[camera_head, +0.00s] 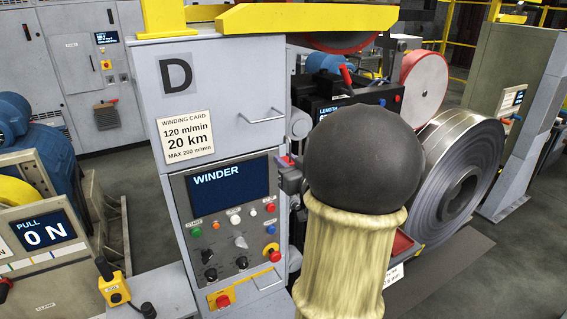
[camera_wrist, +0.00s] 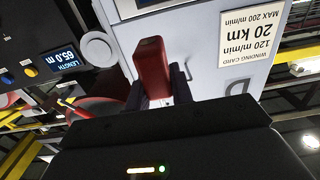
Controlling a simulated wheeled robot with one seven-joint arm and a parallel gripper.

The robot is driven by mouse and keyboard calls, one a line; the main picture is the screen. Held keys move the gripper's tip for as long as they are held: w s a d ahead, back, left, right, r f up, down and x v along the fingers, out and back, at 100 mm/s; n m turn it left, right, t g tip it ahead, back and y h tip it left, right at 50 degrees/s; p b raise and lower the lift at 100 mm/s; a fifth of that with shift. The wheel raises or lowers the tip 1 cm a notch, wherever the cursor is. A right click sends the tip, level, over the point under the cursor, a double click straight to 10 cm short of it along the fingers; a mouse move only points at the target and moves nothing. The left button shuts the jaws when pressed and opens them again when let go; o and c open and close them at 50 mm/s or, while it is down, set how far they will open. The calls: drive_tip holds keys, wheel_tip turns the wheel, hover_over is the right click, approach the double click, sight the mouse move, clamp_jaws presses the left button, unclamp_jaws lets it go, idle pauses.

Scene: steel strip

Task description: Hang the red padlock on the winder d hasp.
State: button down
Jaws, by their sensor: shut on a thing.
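The red padlock (camera_wrist: 151,66) stands between the two dark fingers of my gripper (camera_wrist: 158,88) in the wrist view, and they are shut on it. In the head view only a small bit of the red padlock (camera_head: 285,161) shows, at the right edge of the winder D cabinet (camera_head: 220,90). My gripper (camera_head: 291,180) is beside the screen there, mostly hidden by my own arm. A yellow plate with a red part (camera_head: 222,298) sits low on the cabinet front. I cannot make out for sure whether it is the hasp. The padlock's shackle is not clear.
The control panel (camera_head: 233,245) carries several buttons and knobs, and a bar handle (camera_head: 268,283) juts out beside the yellow plate. A second handle (camera_head: 262,115) is above. A steel coil (camera_head: 455,185) stands to the right. My arm hides the middle right.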

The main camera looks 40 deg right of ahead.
drive_tip(key=s+a+f+b, duration=0.1)
drive_tip(key=s+f+b, duration=0.2)
drive_tip(key=f+b, duration=1.7)
drive_tip(key=s+f+b, duration=0.2)
drive_tip(key=f+b, duration=1.9)
drive_tip(key=f, duration=2.3)
drive_tip(key=shift+s+a, duration=0.35)
drive_tip(key=shift+s, duration=0.05)
drive_tip(key=shift+w+r, duration=0.1)
drive_tip(key=x, duration=1.5)
drive_tip(key=shift+w+d, duration=0.3)
drive_tip(key=shift+w, duration=0.1)
